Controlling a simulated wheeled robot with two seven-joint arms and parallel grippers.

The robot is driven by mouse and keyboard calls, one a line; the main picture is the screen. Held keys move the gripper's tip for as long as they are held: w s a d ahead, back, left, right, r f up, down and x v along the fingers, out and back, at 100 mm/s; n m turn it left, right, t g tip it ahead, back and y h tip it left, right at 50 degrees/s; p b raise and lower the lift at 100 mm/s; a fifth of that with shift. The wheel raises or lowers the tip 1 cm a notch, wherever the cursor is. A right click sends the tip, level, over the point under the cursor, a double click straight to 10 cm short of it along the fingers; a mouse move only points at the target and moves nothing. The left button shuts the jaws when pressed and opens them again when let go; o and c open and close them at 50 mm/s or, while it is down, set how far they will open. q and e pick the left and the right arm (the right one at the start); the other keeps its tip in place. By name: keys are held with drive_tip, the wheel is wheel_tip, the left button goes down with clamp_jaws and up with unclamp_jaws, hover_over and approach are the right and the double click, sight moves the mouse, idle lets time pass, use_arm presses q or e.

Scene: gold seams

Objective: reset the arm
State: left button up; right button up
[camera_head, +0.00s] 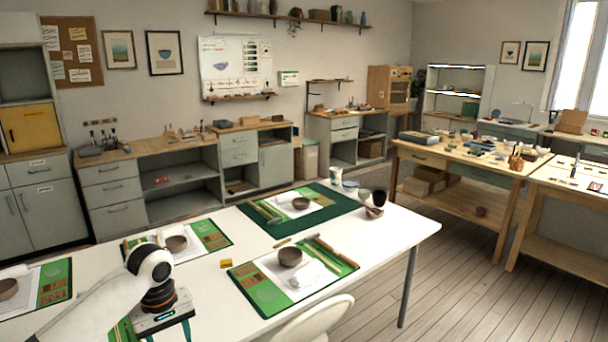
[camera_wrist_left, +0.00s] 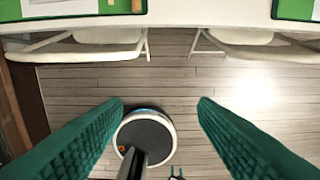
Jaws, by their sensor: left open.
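My left arm comes in from the lower left of the head view, over the near side of the white table (camera_head: 405,232). Its left gripper (camera_head: 170,334) points down at the bottom edge, with the fingers mostly cut off by the frame. In the left wrist view the two green ribbed fingers of the left gripper (camera_wrist_left: 161,104) stand wide apart, with nothing between them but wooden floor and a dark round part far below. My right gripper is in neither view.
Green work mats with brown bowls lie on the table; one bowl (camera_head: 290,257) is right of my arm. A yellow block (camera_head: 226,263) lies between mats. A white chair (camera_head: 318,322) is at the near edge. The wrist view shows two chairs (camera_wrist_left: 100,45) and bare floor (camera_wrist_left: 250,95).

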use_arm(q)
wheel_tip(320, 180, down, 18)
drive_tip(key=m+t+h, duration=0.1)
drive_tip(key=s+f+m, duration=0.1)
drive_tip(key=s+f, duration=0.2)
drive_tip(key=f, duration=0.5)
drive_tip(key=s+f+m, duration=0.1)
drive_tip(key=s+f, duration=0.2)
drive_tip(key=f, duration=0.5)
drive_tip(key=s+f+m+y, duration=0.1)
drive_tip(key=s+f+m, duration=0.1)
drive_tip(key=s+f, duration=0.7)
drive_tip(key=s+f+m, duration=0.1)
drive_tip(key=s+f, duration=0.6)
drive_tip(key=s, duration=0.5)
drive_tip(key=s+d+f+m, duration=0.1)
drive_tip(key=s+f+m, duration=0.1)
drive_tip(key=s, duration=0.8)
drive_tip(key=s+d+f+m, duration=0.1)
drive_tip(key=s+d+f, duration=0.1)
drive_tip(key=s, duration=0.8)
drive_tip(key=shift+s+f+m, duration=0.15)
drive_tip(key=shift+f+m, duration=0.25)
drive_tip(key=shift+f, duration=0.05)
